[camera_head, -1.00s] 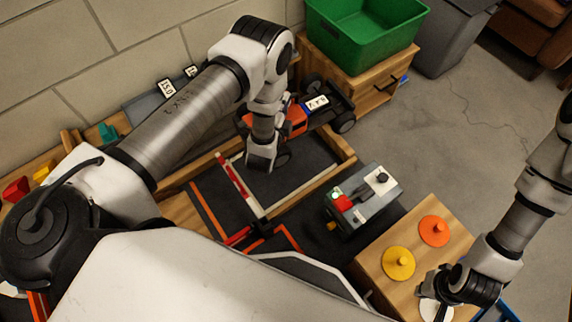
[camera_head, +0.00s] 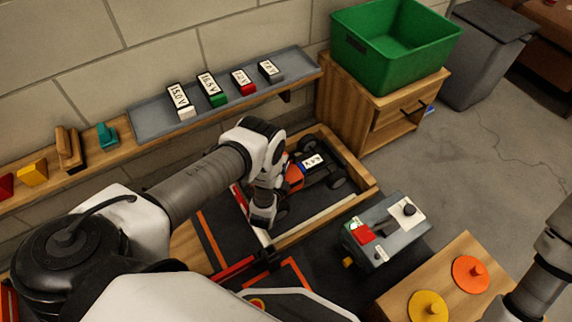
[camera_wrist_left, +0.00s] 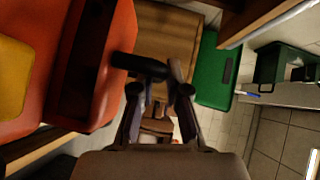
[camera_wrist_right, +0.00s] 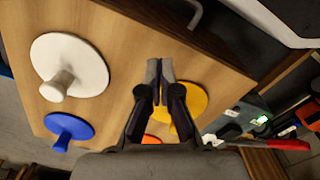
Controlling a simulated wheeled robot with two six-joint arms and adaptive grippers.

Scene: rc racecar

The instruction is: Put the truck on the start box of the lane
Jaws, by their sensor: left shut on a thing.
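The truck (camera_head: 295,177), orange and black with a white label, is within the wooden-framed dark bay (camera_head: 350,207) at the lane's end. I cannot tell whether its wheels touch the floor. In the left wrist view its orange body (camera_wrist_left: 112,70) fills the left side. My left gripper (camera_wrist_left: 160,72) is shut on a dark part of the truck; in the head view the wrist hides the grip and part of the truck. A red-and-white bar (camera_head: 238,196) stands beside the bay. My right gripper (camera_wrist_right: 159,66) is shut and empty above the wooden box top.
A grey control box (camera_head: 385,232) with a red button stands right of the bay. A wooden stand (camera_head: 450,275) carries knobbed discs. A green bin (camera_head: 395,45) sits on a wooden cabinet behind. A wall shelf (camera_head: 150,120) holds several labelled blocks. Orange-lined mat lies left.

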